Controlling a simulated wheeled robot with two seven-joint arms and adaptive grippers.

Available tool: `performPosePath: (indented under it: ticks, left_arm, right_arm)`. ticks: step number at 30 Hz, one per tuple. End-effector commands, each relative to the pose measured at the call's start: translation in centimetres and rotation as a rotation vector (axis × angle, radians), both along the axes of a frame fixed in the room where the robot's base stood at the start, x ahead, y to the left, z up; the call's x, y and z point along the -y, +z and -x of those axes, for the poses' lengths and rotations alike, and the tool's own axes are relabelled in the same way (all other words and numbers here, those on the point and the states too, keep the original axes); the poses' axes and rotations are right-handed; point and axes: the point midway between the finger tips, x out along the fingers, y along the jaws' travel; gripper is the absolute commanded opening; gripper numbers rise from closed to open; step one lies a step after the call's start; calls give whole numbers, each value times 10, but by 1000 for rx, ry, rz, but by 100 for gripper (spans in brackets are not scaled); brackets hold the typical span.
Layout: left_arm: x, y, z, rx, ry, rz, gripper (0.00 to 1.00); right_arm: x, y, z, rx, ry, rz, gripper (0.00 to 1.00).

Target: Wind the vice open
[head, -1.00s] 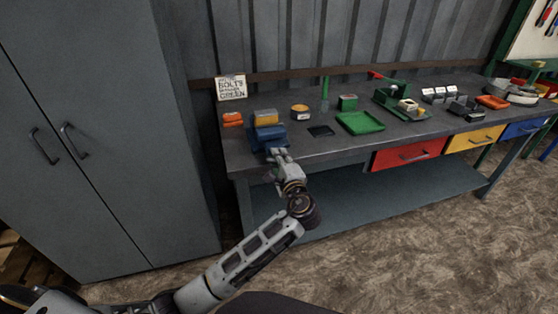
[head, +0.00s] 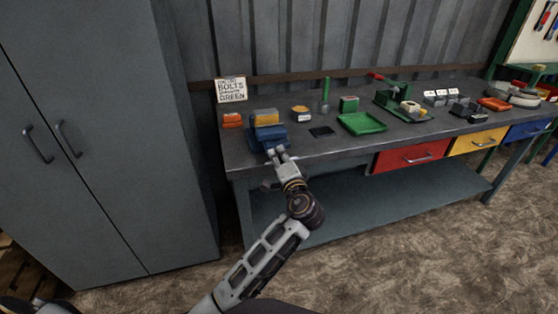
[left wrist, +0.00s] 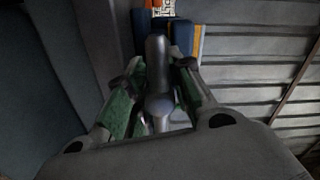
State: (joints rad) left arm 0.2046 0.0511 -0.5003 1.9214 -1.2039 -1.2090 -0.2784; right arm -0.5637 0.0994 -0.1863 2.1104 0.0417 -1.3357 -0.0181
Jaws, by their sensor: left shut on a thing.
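The blue vice (head: 268,135) stands at the left end of the grey workbench, near its front edge. A yellow-orange block (head: 266,117) shows at the vice's top. My left gripper (head: 279,156) is at the front of the vice. In the left wrist view, the gripper's green-padded fingers (left wrist: 150,105) are shut on the grey metal vice handle (left wrist: 158,75), with a rounded end between them. The blue vice body (left wrist: 182,38) shows beyond it. The finger contact is partly dark and hard to make out. My right gripper is in no view.
An orange block (head: 232,120) lies left of the vice, under a sign (head: 231,88) about bolts. A yellow-topped tin (head: 300,112), a dark pad (head: 321,131) and a green tray (head: 362,123) lie to the right. A grey cabinet (head: 110,150) stands close on the left.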

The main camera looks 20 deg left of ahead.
Motion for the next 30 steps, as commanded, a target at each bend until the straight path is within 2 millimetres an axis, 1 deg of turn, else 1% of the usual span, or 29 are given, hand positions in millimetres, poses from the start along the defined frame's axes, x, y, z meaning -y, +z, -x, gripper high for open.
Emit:
performPosePath:
  ticks: [1,8,15,16,19,25,30]
  left_arm:
    - [1,-9,2,-8,1,18,0]
    - [2,-9,1,1,1,32,0]
    - [2,-9,1,1,-1,32,0]
    - [2,-9,1,0,-1,31,28]
    - [1,-8,1,2,0,30,41]
    - [1,-5,1,8,0,28,41]
    - [1,-3,0,7,-1,22,41]
  right_arm:
    - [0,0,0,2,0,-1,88]
    - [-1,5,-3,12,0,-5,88]
    - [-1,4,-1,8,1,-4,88]
    - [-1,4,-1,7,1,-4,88]
    - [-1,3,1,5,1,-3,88]
    - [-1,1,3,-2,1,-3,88]
    - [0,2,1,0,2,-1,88]
